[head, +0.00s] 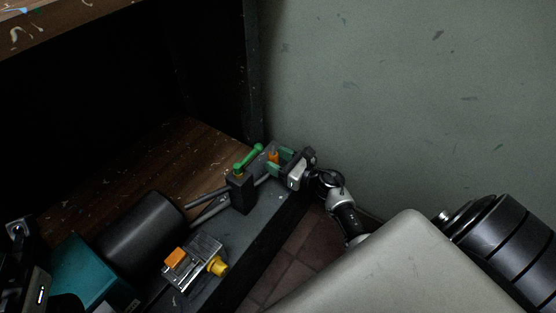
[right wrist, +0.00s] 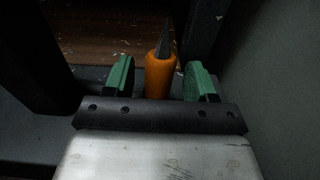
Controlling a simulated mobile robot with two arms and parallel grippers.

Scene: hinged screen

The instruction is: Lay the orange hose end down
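The orange hose end (head: 272,156) is at the far end of the grey ledge, beside the green-handled block. In the right wrist view it shows as an orange sleeve (right wrist: 160,76) with a grey tapered tip pointing away from me. My right gripper (head: 281,160) is around it, with its two green fingers apart. The right wrist view shows the fingers (right wrist: 161,80) on either side of the sleeve, with a gap on each side. Whether the hose end rests on the ledge is hard to tell. My left gripper's fingers do not show.
A dark block with a green handle (head: 248,160) stands on the grey ledge (head: 262,222). Nearer are a metal fixture (head: 206,248) with an orange block and yellow knob, a dark cylinder (head: 140,235) and a teal box (head: 85,275). A grey-green wall (head: 410,90) rises at right.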

